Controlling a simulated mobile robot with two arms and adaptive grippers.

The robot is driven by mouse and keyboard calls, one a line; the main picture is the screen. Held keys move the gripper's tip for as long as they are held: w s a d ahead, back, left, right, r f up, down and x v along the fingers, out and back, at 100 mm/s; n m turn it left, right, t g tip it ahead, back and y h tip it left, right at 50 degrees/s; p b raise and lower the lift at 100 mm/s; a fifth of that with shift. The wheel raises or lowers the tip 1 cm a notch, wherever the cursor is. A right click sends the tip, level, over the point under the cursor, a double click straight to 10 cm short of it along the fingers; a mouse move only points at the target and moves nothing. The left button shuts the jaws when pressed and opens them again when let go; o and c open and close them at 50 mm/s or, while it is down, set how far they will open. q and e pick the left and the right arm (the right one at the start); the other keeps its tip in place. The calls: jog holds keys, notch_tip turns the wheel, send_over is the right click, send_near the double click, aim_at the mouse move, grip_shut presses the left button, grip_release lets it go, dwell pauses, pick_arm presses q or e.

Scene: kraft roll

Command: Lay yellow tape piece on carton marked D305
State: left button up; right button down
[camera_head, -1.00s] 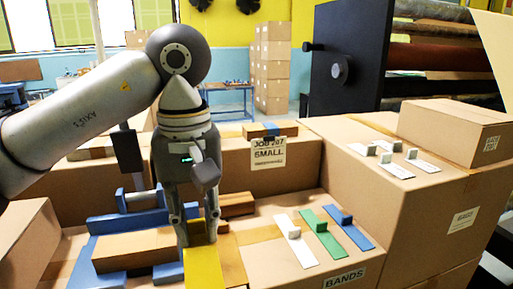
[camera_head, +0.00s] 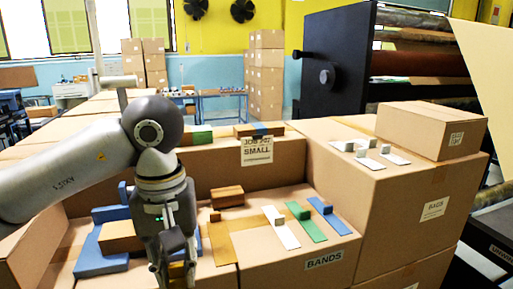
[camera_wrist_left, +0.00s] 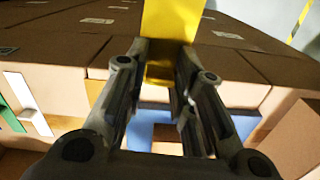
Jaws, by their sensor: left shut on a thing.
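My left gripper (camera_head: 172,268) is low at the front of the head view, pointing down. In the left wrist view, its fingers (camera_wrist_left: 160,85) are shut on the yellow tape piece (camera_wrist_left: 172,20), which extends beyond the fingertips. The yellow piece cannot be made out in the head view. No D305 marking is readable; the labels I can read are JOB 207 SMALL on the rear carton (camera_head: 205,180), BANDS on the front carton (camera_head: 280,262) and BAGS on the right carton (camera_head: 390,215). My right gripper is not in view.
White (camera_head: 281,228), green (camera_head: 306,224) and blue (camera_head: 328,216) strips with small blocks lie on the BANDS carton. A wooden block (camera_head: 120,236) sits on a blue holder (camera_head: 95,260) left of the gripper. A dark brown block (camera_head: 228,196) lies behind. White strips lie on the right carton.

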pick_arm(q)
jog(key=s+a+f+m, duration=0.1)
jog(key=a+f, duration=0.2)
jog(key=f, duration=0.4)
jog(key=a+f+m, duration=0.1)
jog(key=a+f, duration=0.2)
jog(key=f, duration=0.4)
jog(key=shift+s+a+f, duration=0.2)
jog(key=shift+s+f, duration=0.15)
jog(key=shift+s, duration=0.05)
